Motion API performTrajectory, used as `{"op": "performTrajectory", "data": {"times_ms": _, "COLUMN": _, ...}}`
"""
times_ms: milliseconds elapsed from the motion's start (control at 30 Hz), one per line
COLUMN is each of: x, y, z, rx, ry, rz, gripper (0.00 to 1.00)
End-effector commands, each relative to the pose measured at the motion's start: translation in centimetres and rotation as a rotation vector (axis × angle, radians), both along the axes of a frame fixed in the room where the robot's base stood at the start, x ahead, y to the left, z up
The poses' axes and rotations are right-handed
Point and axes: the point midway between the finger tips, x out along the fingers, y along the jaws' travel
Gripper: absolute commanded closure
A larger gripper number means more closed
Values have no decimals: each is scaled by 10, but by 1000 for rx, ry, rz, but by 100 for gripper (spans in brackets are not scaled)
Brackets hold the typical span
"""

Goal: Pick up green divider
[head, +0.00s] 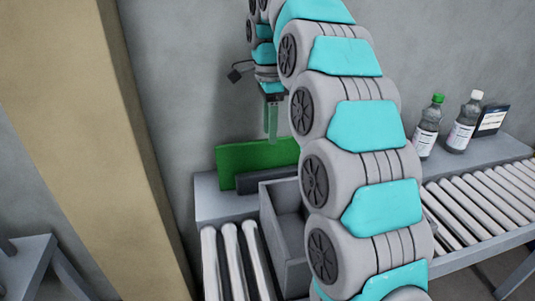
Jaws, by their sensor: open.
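The green divider (240,160) is a flat green panel standing on edge on the grey table at the wall, left of the middle of the head view. Its right end is hidden behind my arm. My gripper (271,136) points down at the divider's upper edge, with its pale fingers overlapping the panel in the picture. The gripper is open. I cannot tell whether the fingers are around the divider or in front of it.
A dark bar (255,185) lies in front of the divider. Bottles (428,128) and a dark box (491,121) stand on the right shelf. A beige post (85,120) rises at left.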

Motion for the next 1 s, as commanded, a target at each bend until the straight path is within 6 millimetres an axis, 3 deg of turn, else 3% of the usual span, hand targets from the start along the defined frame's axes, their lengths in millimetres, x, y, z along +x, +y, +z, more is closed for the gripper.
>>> {"op": "performTrajectory", "data": {"times_ms": 233, "x": 0, "y": 1, "z": -25, "rx": -1, "ry": 3, "rz": 1, "gripper": 50}}
{"op": "performTrajectory", "data": {"times_ms": 467, "x": 1, "y": 1, "z": -34, "rx": -1, "ry": 5, "rz": 1, "gripper": 50}}
{"op": "performTrajectory", "data": {"times_ms": 800, "x": 5, "y": 4, "z": -72, "rx": 0, "ry": 2, "rz": 2, "gripper": 50}}
{"op": "performTrajectory", "data": {"times_ms": 1000, "x": 6, "y": 4, "z": -78, "rx": -1, "ry": 0, "rz": 2, "gripper": 50}}
